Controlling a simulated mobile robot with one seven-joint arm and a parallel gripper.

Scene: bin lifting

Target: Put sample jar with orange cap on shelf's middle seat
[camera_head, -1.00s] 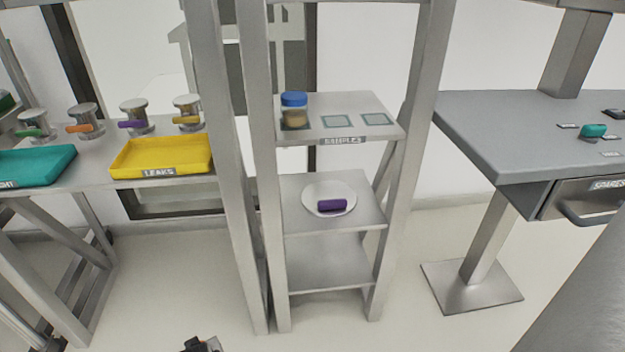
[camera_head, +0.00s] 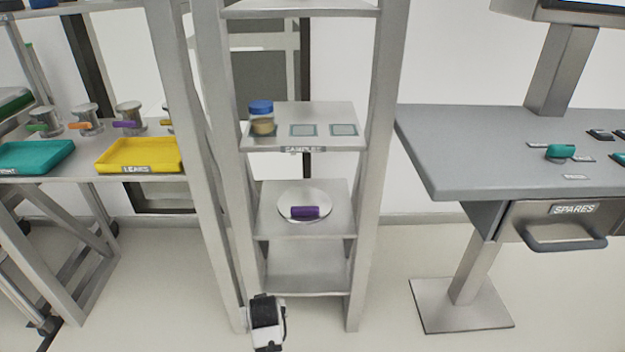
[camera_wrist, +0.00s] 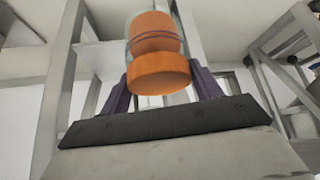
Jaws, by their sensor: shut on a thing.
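The sample jar with the orange cap (camera_wrist: 157,72) is between the two dark fingers of my gripper (camera_wrist: 160,92) in the wrist view, and the gripper is shut on it. In the head view my wrist (camera_head: 267,322) shows low in front of the shelf; the fingers and the jar cannot be made out there. The shelf's samples board (camera_head: 300,148) has three square seats. A jar with a blue cap (camera_head: 262,118) stands on the left seat. The middle seat (camera_head: 303,130) and the right seat (camera_head: 343,129) are empty.
Below the samples board, a white plate (camera_head: 290,196) holds a purple cylinder (camera_head: 305,212). Metal shelf posts stand on both sides. A yellow tray (camera_head: 138,155) and a teal tray (camera_head: 35,157) lie on the left bench. A grey table with a spares drawer (camera_head: 565,228) is at right.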

